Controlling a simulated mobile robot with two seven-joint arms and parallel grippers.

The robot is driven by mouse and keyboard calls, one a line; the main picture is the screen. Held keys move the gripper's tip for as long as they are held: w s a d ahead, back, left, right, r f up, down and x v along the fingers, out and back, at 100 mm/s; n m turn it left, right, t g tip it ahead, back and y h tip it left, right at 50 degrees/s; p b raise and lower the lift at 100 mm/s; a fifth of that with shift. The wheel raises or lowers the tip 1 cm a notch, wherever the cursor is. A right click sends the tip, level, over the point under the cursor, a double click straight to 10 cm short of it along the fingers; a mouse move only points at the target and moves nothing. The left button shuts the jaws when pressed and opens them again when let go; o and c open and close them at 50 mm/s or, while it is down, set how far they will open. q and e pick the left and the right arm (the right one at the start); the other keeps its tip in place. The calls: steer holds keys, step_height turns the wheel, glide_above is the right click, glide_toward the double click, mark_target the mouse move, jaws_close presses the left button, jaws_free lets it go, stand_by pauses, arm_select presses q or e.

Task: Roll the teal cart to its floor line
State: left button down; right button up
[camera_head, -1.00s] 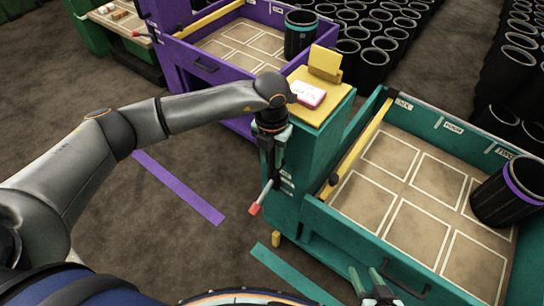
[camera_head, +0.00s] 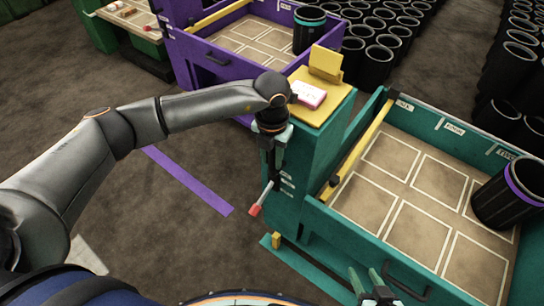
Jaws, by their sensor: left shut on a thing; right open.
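The teal cart (camera_head: 318,222) stands at the right, with a tan bed marked in white squares. A black bin (camera_head: 508,192) with a purple band stands in its right part. The teal floor line (camera_head: 300,262) runs along the cart's lower front edge, partly hidden by the cart. My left gripper (camera_head: 272,158) points down at the cart's left end and is shut on a part of it; the fingers hide which part. A lever with a red tip (camera_head: 255,210) shows just below it. My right gripper (camera_head: 370,288) is open, left of the cart's black front handle (camera_head: 407,284).
A purple cart (camera_head: 205,65) stands behind, with a purple floor line (camera_head: 188,180) to the left. A yellow-topped stand with a pink-and-white block (camera_head: 308,94) is on the teal cart's end. Many black bins (camera_head: 385,38) fill the back right. The dark floor at left is open.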

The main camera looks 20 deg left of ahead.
arm_select(q)
steer(key=shift+w+a, duration=0.1)
steer(key=shift+a, duration=0.05)
steer(key=c, duration=0.7)
jaws_free()
step_height(320, 180, up, 13)
steer(key=shift+f, duration=0.2)
